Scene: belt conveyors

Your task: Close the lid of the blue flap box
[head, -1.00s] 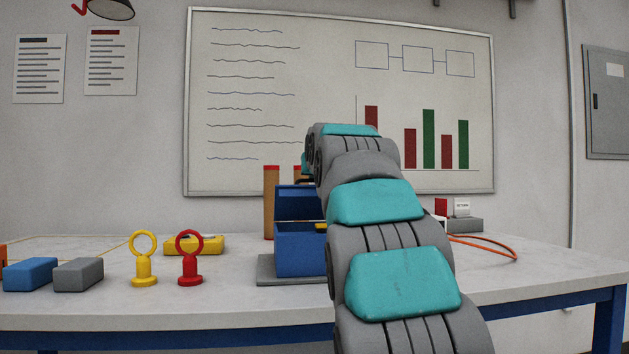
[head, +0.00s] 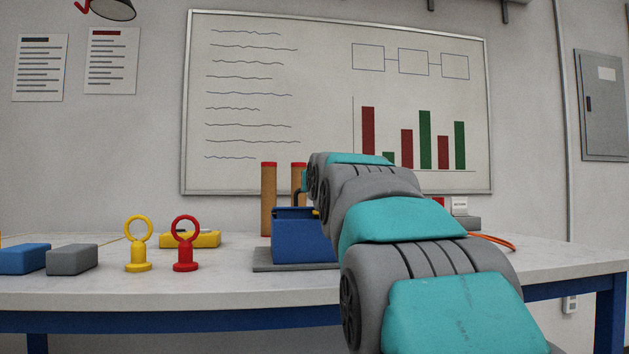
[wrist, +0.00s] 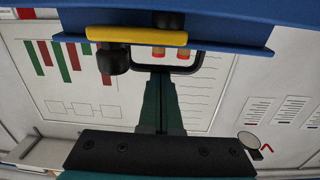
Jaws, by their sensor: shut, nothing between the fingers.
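The blue flap box (head: 300,243) stands on a grey base plate on the table, partly hidden behind my arm. Its blue lid (head: 292,212) is low over the box; I cannot tell if it is fully shut. In the wrist view, which is upside down, blue parts of the box (wrist: 245,43) fill the top, with a yellow strip (wrist: 122,34) and a black loop (wrist: 199,65). My gripper (wrist: 160,75) is shut and empty, its dark green fingers pointing at the loop's edge; contact is unclear. In the head view my gripper is hidden.
Yellow (head: 138,245) and red (head: 185,245) ring pegs, a yellow case (head: 205,240), and blue (head: 25,259) and grey (head: 72,260) blocks stand left of the box. Red-topped brown cylinders (head: 268,205) stand behind it. An orange cable lies to the right.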

